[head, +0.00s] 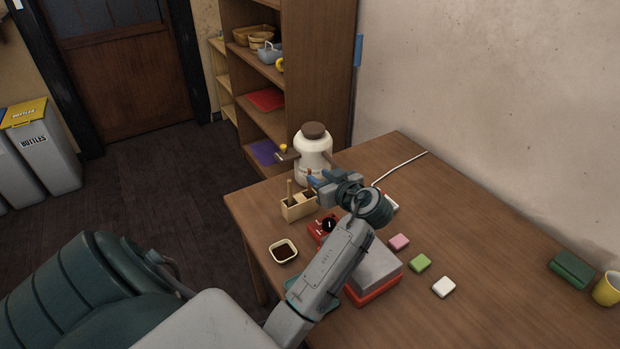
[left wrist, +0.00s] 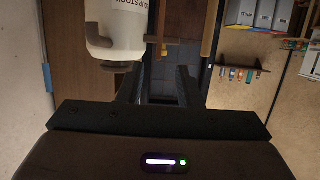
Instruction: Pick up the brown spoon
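A thin brown handle, likely the brown spoon (head: 289,190), stands upright in a small wooden box (head: 297,211) at the table's far left corner. Its lower part is hidden in the box. My left gripper (head: 314,178) is above and to the right of the box, apart from the spoon, pointing left. In the left wrist view my left gripper (left wrist: 162,84) shows two parted fingers with nothing between them. A brown upright strip (left wrist: 208,32) to their right may be the spoon handle. My right gripper is out of view.
A white urn (head: 313,158) with a brown lid stands close behind the gripper. A small dark-filled dish (head: 283,251) is near the left edge. A red device (head: 326,226) lies under my arm. Pink (head: 399,242), green (head: 420,263) and white (head: 444,287) blocks lie right.

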